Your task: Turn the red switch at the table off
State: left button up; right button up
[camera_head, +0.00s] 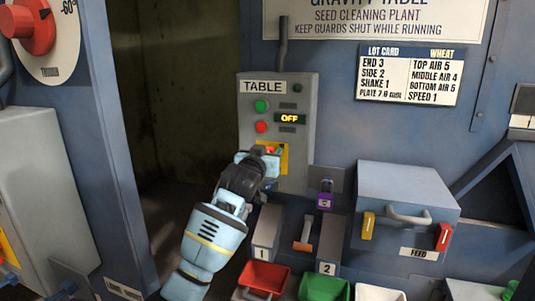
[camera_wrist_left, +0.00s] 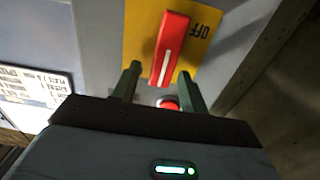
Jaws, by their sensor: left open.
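The grey TABLE control box (camera_head: 305,140) hangs on the blue wall. Its small display (camera_head: 290,119) reads OFF. The red switch (camera_head: 270,150) sits on a yellow plate (camera_head: 285,160), mostly hidden behind my left gripper (camera_head: 266,160) in the head view. In the left wrist view the red switch (camera_wrist_left: 170,48) has a bar handle with a white line, slightly tilted; the OFF mark is to its right. My left gripper (camera_wrist_left: 160,84) is open, its two fingers on either side of the handle's near end. Contact cannot be told. My right gripper is not in view.
Green (camera_head: 261,106) and red (camera_head: 261,127) buttons are on the box above the switch. A purple padlock (camera_head: 324,195) hangs to the right. The blue FEED box (camera_head: 408,190) juts out further right. Coloured bins (camera_head: 325,289) stand below. A dark opening is at the left.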

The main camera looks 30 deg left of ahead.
pick_arm(q)
jog(key=shift+c, duration=0.2)
grip_shut()
jog(key=shift+a, duration=0.1)
jog(key=shift+s+a+f+n, duration=0.1)
jog(key=shift+a+f+n, duration=0.4)
jog(key=shift+n, duration=2.45)
jog(key=shift+s+a+f+n, duration=0.1)
jog(key=shift+a+f+n, duration=0.35)
jog(key=shift+n, duration=2.55)
jog(key=shift+s+a+f+n, duration=0.1)
jog(key=shift+a+f+n, duration=0.35)
jog(key=shift+n, duration=2.5)
jog(key=shift+d+f, duration=0.1)
